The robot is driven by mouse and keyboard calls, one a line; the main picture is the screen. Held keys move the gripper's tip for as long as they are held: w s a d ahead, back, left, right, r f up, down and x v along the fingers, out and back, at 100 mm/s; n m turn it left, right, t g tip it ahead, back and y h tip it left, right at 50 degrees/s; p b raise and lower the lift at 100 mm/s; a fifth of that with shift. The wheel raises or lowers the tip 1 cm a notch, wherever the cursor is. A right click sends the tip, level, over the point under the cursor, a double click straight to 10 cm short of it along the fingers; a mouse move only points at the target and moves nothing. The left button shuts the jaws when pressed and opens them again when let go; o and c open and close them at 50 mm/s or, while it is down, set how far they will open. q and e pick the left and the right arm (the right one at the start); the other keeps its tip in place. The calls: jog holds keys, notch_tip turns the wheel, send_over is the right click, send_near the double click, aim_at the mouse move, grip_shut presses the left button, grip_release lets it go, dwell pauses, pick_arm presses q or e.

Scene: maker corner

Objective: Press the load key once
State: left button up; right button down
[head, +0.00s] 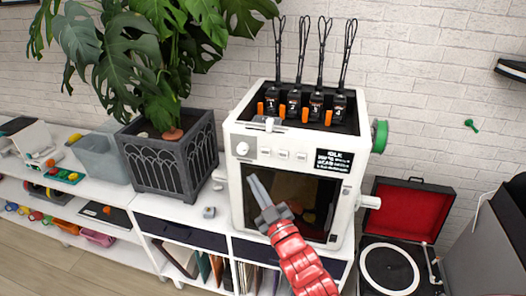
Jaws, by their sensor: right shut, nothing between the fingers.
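A white machine (355,185) with a dark front window stands on the white shelf unit. Its front panel has a round knob (242,149) and a row of small keys (283,155); their labels are too small to read, so I cannot tell which is the load key. A black display (333,161) with white text, seemingly headed "IDLE", is right of the keys. My right gripper (258,187), on a red arm, is shut and empty. In the picture it is in front of the window, below the keys, and appears apart from them. My left gripper is not in view.
Several black units with cable loops (315,106) sit on top of the machine. A green spool (380,136) is on its right side. A dark planter (172,160) stands to the left, an open record player (392,267) to the right.

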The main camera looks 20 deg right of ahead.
aim_at(265, 152)
jog(key=shift+w, duration=0.15)
jog(key=shift+w+d+p, duration=0.1)
jog(key=shift+w+d, duration=0.75)
jog(key=shift+w, duration=0.3)
jog(key=shift+w+d+p, duration=0.15)
jog(key=shift+w+d, duration=0.65)
jog(key=shift+w, duration=0.4)
jog(key=shift+w+d+p, duration=0.1)
jog(key=shift+w+d, duration=0.75)
jog(key=shift+w, duration=0.3)
jog(key=shift+w, duration=0.1)
jog(key=shift+w+d, duration=0.2)
jog(key=shift+w, duration=0.05)
